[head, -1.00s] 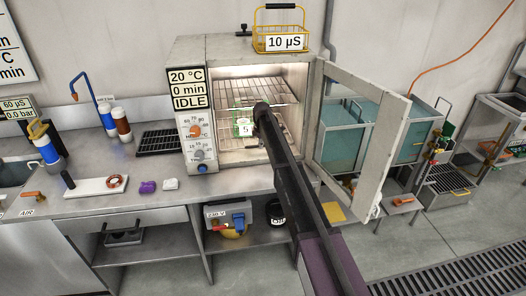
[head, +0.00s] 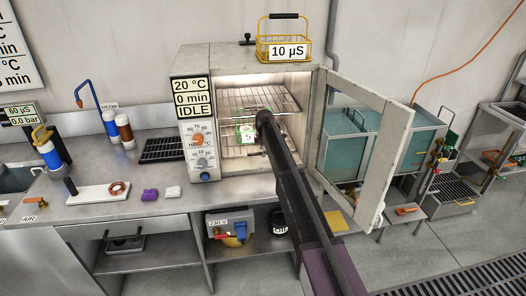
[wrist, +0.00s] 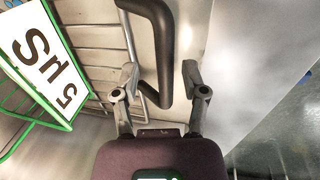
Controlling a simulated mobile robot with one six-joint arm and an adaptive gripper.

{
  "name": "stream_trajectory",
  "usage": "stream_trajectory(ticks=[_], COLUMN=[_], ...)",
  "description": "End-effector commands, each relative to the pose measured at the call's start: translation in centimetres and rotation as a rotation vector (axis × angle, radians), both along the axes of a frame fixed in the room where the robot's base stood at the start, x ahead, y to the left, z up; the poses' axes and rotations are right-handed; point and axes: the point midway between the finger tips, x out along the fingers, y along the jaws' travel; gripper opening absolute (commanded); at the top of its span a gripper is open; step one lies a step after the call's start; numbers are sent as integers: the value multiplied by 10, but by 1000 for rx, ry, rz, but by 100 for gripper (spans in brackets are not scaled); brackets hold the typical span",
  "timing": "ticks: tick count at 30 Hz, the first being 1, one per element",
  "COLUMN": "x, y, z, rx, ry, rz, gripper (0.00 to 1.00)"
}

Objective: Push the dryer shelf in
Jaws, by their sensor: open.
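The dryer (head: 192,62) is a grey box on the bench with its glass door (head: 396,150) swung open to the right. Inside are wire shelves; the upper shelf (head: 278,98) shows above my arm. A green basket with a "5 µS" label (head: 246,133) is in the dryer; in the wrist view the basket's label (wrist: 38,58) is at the left, beside shelf wires (wrist: 95,42). My gripper (wrist: 160,74) is open, with a dark curved handle (wrist: 160,45) reaching between its fingers; I cannot tell what it belongs to. In the head view my arm hides the fingers and part of the shelves.
A yellow basket labelled "10 µS" (head: 284,48) stands on top of the dryer. The open door and teal tanks (head: 352,140) border the right side.

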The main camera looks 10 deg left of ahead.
Motion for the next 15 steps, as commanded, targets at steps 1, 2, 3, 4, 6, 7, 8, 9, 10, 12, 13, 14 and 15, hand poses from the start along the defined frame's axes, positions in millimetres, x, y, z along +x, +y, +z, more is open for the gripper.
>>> stream_trajectory(ticks=[1,2,3,4,6,7,8,9,10,12,13,14,15], x=[-1,-1,-2,-3,-7,-9,-11,-14,-16,-23,-27,-31,-36], y=[0,0,-1,-1,-2,-2,-3,-4,-5,-6,-8,-8,-10], z=[0,0,0,0,0,0,0,0,0,0,0,0,0], rx=[0,0,0,0,0,0,0,0,0,-1,-1,-1,-1], ry=[0,1,1,1,1,1,1,1,1,2,2,2,2], rz=[0,0,0,0,0,0,0,0,0,0,0,0,0], gripper=[57,57,57,57,57,57,57,57,57,57,57,57,57])
